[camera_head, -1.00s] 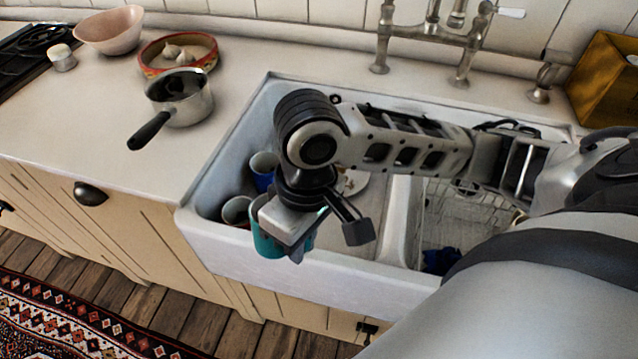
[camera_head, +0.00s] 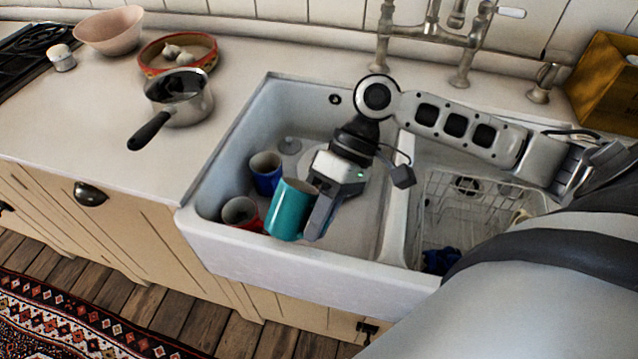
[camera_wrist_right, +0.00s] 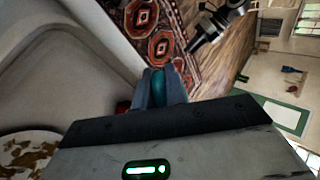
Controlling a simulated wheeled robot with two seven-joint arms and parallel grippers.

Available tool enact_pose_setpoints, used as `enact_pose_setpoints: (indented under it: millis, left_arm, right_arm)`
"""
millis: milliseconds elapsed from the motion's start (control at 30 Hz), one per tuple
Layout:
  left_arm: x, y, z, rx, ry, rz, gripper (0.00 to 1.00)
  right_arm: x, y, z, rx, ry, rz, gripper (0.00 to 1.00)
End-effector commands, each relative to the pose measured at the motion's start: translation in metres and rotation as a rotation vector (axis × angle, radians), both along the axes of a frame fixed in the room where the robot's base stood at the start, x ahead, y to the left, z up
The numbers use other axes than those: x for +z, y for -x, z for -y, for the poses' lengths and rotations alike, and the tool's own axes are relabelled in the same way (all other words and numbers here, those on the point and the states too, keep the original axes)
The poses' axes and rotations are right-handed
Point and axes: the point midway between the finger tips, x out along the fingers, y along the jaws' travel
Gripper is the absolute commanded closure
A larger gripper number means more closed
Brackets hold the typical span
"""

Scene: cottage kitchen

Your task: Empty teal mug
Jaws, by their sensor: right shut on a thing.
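The teal mug (camera_head: 289,211) is over the front left of the sink's left basin in the head view. It is tilted, and I cannot make out its inside. My right gripper (camera_head: 318,205) is shut on the mug from its right side. In the right wrist view a strip of the teal mug (camera_wrist_right: 158,84) shows between the fingers of my right gripper (camera_wrist_right: 160,88); the rest is hidden. The white sink (camera_head: 222,232) lies beneath the mug. My left gripper is not in the head view.
A blue mug (camera_head: 266,176) and a red mug (camera_head: 240,214) stand in the left basin, close to the teal mug. A plate is partly hidden behind my gripper. A wire rack (camera_head: 465,205) fills the right basin. A saucepan (camera_head: 181,98) stands on the counter.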

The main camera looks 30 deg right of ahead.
Motion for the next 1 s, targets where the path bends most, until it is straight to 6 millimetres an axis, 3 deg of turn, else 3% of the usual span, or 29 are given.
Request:
enact_pose_setpoints:
  millis: [400, 1000]
  left_arm:
    - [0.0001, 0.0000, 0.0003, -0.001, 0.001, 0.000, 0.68]
    - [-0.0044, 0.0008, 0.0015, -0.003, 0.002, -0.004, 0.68]
  right_arm:
    - [-0.0020, -0.0014, 0.0026, -0.005, -0.280, -0.102, 1.00]
    - [-0.0033, -0.0016, 0.0040, -0.001, -0.390, -0.141, 1.00]
